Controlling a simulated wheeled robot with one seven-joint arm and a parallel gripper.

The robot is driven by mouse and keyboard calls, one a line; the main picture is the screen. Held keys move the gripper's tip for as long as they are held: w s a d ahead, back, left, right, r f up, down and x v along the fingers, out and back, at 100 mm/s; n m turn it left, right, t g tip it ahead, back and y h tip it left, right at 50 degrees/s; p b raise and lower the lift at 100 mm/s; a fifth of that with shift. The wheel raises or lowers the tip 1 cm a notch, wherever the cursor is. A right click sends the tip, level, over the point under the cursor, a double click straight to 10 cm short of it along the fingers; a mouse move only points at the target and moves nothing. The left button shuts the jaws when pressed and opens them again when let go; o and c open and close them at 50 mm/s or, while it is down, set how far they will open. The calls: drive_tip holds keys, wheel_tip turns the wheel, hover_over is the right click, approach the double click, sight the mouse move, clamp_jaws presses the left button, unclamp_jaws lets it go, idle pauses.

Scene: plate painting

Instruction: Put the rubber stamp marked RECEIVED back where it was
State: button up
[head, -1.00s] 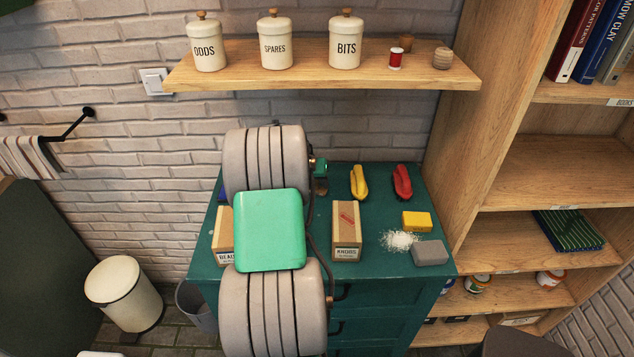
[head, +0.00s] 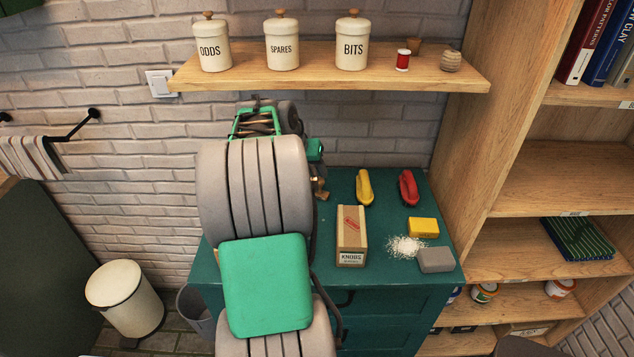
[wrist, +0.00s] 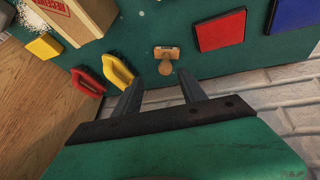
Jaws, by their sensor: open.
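A small wooden stamp (wrist: 165,53) with a pale label on its block and a rounded knob is on the green cabinet top in the wrist view. The label is too small to read, and I cannot tell if the stamp stands or lies. My gripper (wrist: 161,84) is open, its two dark fingers apart and empty, with the knob just beyond and between the fingertips. A red ink pad (wrist: 221,30) and a blue ink pad (wrist: 303,46) lie to the right. A cardboard box (wrist: 72,18) bears a red RECEIVED mark. In the head view my arm hides the fingers.
A yellow handled tool (head: 364,187) and a red one (head: 408,188) are at the cabinet's back. A yellow block (head: 422,227), a grey block (head: 437,260) and white grains (head: 405,246) are at its right. A shelf (head: 330,82) with canisters hangs above; a bookcase stands right.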

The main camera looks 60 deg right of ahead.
drive_tip(key=w+a+r+n+t+y, duration=0.15)
drive_tip(key=w+a+n, duration=0.35)
drive_tip(key=a, duration=0.8)
drive_tip(key=w+a+r+n+t+y, duration=0.15)
drive_tip(key=w+a, duration=0.55)
drive_tip(key=a, duration=0.7)
drive_tip(key=s+a+f+n+y, duration=0.1)
drive_tip(key=s+a+n, duration=0.1)
drive_tip(key=a, duration=0.5)
drive_tip(key=s+a+n+t+y, duration=0.1)
drive_tip(key=s+a+n, duration=0.1)
drive_tip(key=a, duration=0.6)
drive_tip(key=s+a+f+n, duration=0.1)
drive_tip(key=a+n, duration=0.3)
drive_tip(key=a, duration=0.4)
drive_tip(key=shift+s+a+f+n+y, duration=0.25)
drive_tip(key=shift+s+f+n+y, duration=0.15)
drive_tip(key=shift+s, duration=0.35)
